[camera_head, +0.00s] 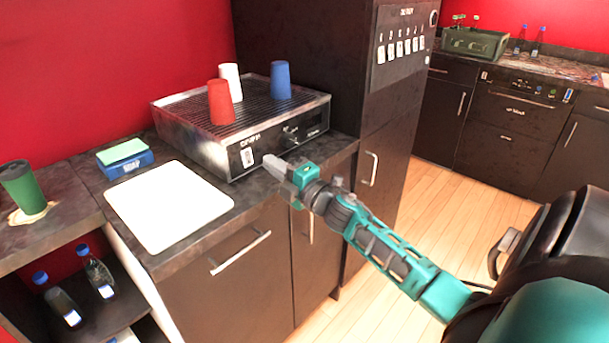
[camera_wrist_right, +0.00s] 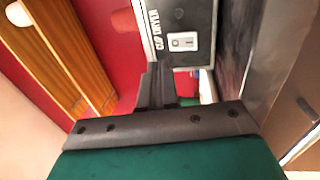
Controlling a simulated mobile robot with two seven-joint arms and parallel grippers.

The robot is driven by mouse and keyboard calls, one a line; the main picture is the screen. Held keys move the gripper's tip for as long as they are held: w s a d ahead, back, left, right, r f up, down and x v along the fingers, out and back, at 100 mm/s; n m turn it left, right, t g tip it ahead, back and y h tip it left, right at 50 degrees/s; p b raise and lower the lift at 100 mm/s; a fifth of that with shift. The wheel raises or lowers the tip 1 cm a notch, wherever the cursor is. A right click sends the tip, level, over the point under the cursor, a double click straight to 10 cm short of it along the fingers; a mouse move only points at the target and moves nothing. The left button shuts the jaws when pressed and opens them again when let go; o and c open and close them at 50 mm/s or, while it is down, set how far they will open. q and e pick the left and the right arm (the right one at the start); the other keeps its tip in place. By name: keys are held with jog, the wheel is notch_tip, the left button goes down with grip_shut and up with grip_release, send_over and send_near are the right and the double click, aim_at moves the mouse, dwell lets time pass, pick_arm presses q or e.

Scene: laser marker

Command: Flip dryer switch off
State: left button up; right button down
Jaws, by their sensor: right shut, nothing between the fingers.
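The cup dryer (camera_head: 290,135) is a low metal box with a ribbed top on the dark counter. Its switch (camera_head: 247,157) is a small white plate on the left part of the front face. In the right wrist view the switch (camera_wrist_right: 183,41) sits beside the "CUP DRYER" lettering; I cannot tell its on or off position. My right gripper (camera_head: 271,162) is shut and empty. Its fingertips (camera_wrist_right: 158,78) point at the front face, close to the switch and apart from it as far as I can see. My left gripper is not in view.
Red (camera_head: 221,102), white (camera_head: 231,80) and blue (camera_head: 280,80) cups stand on the dryer. A tall dark cabinet (camera_head: 385,100) with a switch panel stands right of the dryer.

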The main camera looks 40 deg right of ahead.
jog(key=s+r, duration=0.1)
jog(key=s, duration=0.6)
jog(key=shift+d, duration=0.4)
jog(key=s+a+f+m+g, duration=0.4)
jog(key=s+a+f+m, duration=0.4)
jog(key=a+f, duration=0.3)
jog(key=s+a+f+m+g, duration=0.5)
jog(key=s+a+f+m, duration=0.3)
jog(key=a+f, duration=0.3)
notch_tip(320, 180, down, 2)
jog(key=shift+s+a, duration=0.25)
jog(key=shift+d, duration=0.1)
